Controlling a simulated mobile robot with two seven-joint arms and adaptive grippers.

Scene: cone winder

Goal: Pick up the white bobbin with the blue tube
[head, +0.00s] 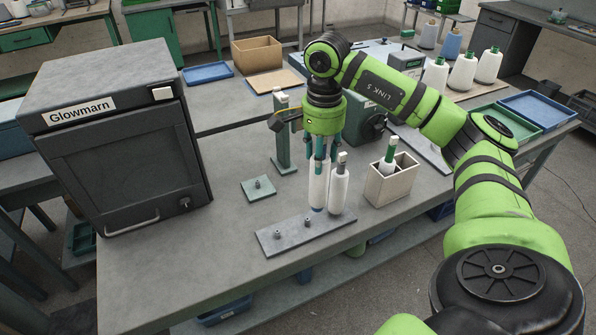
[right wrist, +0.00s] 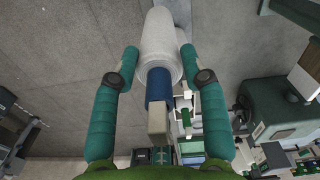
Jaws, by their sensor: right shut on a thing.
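The white bobbin with the blue tube (right wrist: 160,88) stands between the two teal fingers of my right gripper (right wrist: 158,62) in the right wrist view. The fingers are shut on its white winding. In the head view the right gripper (head: 322,150) points down, with this white bobbin (head: 316,190) below it, roughly upright. A second white bobbin (head: 339,190) with a pale top is close on its right, by the right end of the grey peg plate (head: 290,250). I cannot tell whether the held bobbin is clear of the plate. My left gripper is out of view.
Bare pegs show on the plate's left part. A beige divided box (head: 393,188) holding a green-tubed bobbin (head: 389,155) stands to the right. A green post (head: 283,150) and small green peg base (head: 258,194) are left. A dark Glowmarn cabinet (head: 120,150) fills the left.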

